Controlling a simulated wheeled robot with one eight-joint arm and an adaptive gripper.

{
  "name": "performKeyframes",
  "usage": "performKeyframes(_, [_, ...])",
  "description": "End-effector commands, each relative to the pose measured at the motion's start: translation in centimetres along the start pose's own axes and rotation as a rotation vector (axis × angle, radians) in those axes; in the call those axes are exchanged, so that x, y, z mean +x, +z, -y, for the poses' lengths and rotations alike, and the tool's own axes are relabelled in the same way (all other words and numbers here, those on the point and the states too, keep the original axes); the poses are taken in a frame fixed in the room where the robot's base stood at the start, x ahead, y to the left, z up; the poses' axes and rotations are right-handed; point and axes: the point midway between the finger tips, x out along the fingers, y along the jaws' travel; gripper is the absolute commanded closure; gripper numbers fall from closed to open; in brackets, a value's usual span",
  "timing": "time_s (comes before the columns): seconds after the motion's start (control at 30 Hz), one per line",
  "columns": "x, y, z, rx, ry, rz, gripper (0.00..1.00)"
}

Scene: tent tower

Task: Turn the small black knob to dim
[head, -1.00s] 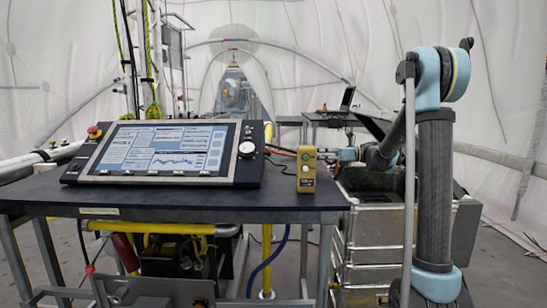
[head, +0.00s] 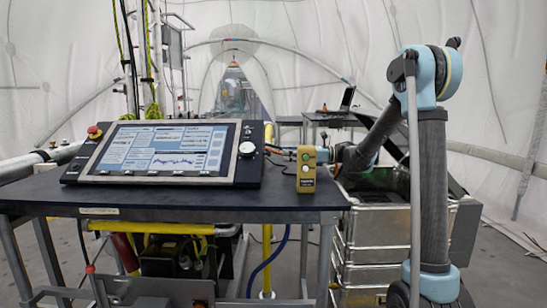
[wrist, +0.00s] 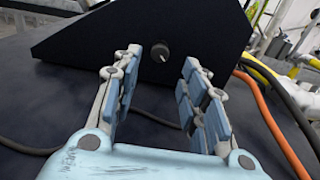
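The small black knob (wrist: 160,53) sits on the dark side face of the console (wrist: 100,32), with a light mark on its face. My gripper (wrist: 161,60) is open and empty, its two blue-padded fingers spread to either side of the knob in the wrist view. The knob appears beyond the fingertips; I cannot tell how far, and no contact shows. In the head view the console (head: 253,170) stands on the table with its lit screen facing me.
The yellow box (head: 306,170) with buttons stands on the table (head: 200,203) right of the console. A light round dial (head: 247,149) is on the console's front. Orange and black cables (wrist: 268,115) run right of my gripper. Metal cases (head: 385,235) stand right of the table.

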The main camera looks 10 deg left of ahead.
Motion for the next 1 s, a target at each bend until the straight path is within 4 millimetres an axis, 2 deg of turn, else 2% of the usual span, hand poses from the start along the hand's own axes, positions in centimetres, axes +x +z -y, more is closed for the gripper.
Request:
performKeyframes(0.03, [1.0, 0.0, -0.1, 0.000, 0.003, 0.000, 0.60])
performKeyframes(0.2, [3.8, 0.0, -0.1, 0.000, 0.003, 0.000, 0.60])
performKeyframes(0.4, [5.9, 0.0, 0.0, 0.000, 0.001, 0.000, 0.60])
performKeyframes(0.57, [6.6, 0.0, 0.0, 0.000, 0.001, 0.000, 0.60])
performKeyframes(0.83, [6.6, 0.0, 0.0, 0.000, 0.000, 0.000, 0.60])
performKeyframes(1.0, [6.6, 0.0, 0.0, 0.000, 0.000, 0.000, 0.99])
